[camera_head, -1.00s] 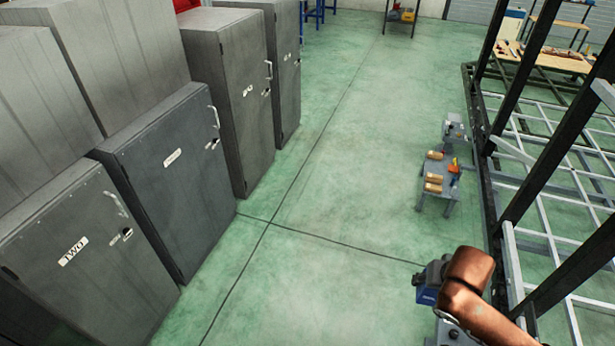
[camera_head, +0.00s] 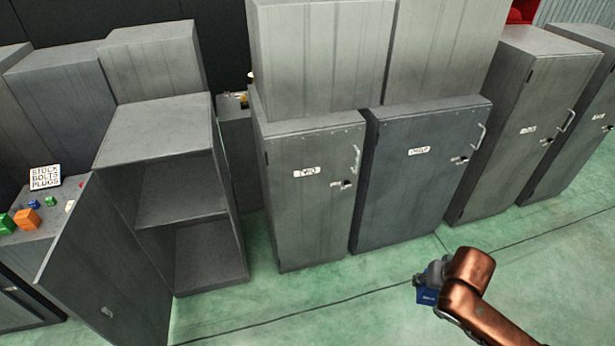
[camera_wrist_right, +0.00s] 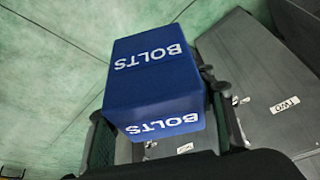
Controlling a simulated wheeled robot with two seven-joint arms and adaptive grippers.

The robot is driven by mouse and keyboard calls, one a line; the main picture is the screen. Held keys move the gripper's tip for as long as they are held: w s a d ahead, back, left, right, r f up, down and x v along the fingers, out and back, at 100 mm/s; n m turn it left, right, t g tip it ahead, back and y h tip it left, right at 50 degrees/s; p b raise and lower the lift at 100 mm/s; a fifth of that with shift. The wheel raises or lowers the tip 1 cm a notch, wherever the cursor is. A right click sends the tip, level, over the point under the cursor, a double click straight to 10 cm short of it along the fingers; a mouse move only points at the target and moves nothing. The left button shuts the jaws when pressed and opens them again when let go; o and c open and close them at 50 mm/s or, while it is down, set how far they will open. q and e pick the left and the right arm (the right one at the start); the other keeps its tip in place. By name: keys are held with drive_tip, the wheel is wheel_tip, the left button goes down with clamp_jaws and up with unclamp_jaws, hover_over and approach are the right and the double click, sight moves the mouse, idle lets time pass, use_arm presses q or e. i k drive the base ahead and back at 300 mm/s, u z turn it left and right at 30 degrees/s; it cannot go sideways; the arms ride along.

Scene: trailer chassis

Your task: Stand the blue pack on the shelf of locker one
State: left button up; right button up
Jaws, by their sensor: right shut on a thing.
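The blue pack (camera_head: 426,297) is a small box held by my right gripper (camera_head: 432,279), out over the floor in front of the lockers. In the right wrist view the pack (camera_wrist_right: 155,88) reads BOLTS on two faces, with the dark fingers on either side of it. An open grey locker (camera_head: 225,185) stands at the left; its number is not visible. Its shelf (camera_head: 182,207) divides it in two, and both compartments look empty. Its door (camera_head: 105,270) is swung out to the left. My left gripper is not in view.
Shut locker TWO (camera_head: 310,210) and another shut locker (camera_head: 415,190) stand right of the open one, with taller lockers further right. A bench (camera_head: 30,250) at far left bears coloured blocks and a sign. The green floor (camera_head: 310,315) in front is clear.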

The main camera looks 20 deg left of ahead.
sight(195, 201)
drive_tip(key=u, duration=2.1)
drive_tip(key=i, duration=1.65)
